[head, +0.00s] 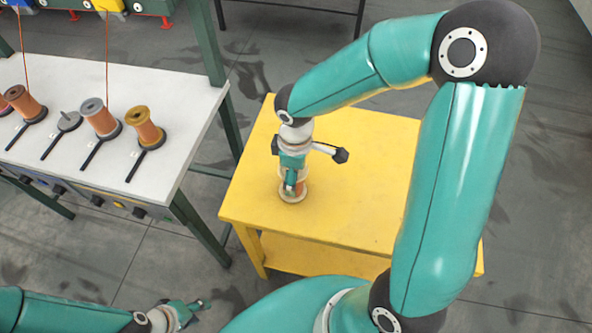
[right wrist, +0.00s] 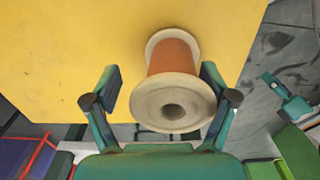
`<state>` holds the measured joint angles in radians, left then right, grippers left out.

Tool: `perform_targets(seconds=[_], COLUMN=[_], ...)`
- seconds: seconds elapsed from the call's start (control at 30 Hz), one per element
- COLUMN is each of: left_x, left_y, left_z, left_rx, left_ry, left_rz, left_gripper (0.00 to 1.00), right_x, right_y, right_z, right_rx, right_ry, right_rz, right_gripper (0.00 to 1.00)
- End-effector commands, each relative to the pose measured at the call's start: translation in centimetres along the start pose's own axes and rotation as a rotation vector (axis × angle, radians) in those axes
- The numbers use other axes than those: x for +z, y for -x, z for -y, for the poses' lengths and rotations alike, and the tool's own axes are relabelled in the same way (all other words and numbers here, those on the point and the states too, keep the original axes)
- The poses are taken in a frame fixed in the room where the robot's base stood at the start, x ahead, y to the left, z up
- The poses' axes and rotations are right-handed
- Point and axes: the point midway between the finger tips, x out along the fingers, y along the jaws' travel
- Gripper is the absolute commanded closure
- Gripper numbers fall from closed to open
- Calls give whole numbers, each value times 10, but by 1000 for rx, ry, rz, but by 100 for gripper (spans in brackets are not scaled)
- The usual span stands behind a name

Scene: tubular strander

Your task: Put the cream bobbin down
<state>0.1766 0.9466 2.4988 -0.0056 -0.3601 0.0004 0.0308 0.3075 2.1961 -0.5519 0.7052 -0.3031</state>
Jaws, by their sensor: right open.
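The cream bobbin (head: 292,197), with cream flanges and copper-coloured wire, stands upright on the yellow table (head: 370,190), near its left edge. It also shows in the right wrist view (right wrist: 173,57), where its near flange (right wrist: 172,104) lies between my fingers. My right gripper (head: 293,181) points down over the bobbin and partly hides it in the head view. In the right wrist view its two fingers (right wrist: 160,86) are spread, one on each side of the bobbin, with a gap at the left finger. My left gripper (head: 196,308) is low at the left, away from the table; its finger opening is unclear.
A white bench (head: 75,80) at the left holds several bobbins on dark holders, including an orange one with a golden flange (head: 146,128). A green post (head: 208,40) rises at the bench's right end. The yellow table is clear around the bobbin.

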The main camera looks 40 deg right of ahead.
Motion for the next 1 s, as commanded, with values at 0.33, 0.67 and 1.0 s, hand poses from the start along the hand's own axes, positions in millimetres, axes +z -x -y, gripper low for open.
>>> perform_targets(seconds=[0.33, 0.67, 1.0], left_x=[0, 0, 0], left_y=[1, 5, 7], left_z=[0, -2, -2], left_rx=[0, 0, 0], left_ry=[0, 0, 0], left_rz=[0, 0, 0], left_gripper=[60, 60, 60], right_x=[-1, -2, -2], right_y=[4, 53, 111], right_z=[-1, -2, -1], right_rx=[3, 8, 5], right_ry=[0, 1, 2], right_rz=[-3, -7, -4], right_gripper=[14, 14, 14])
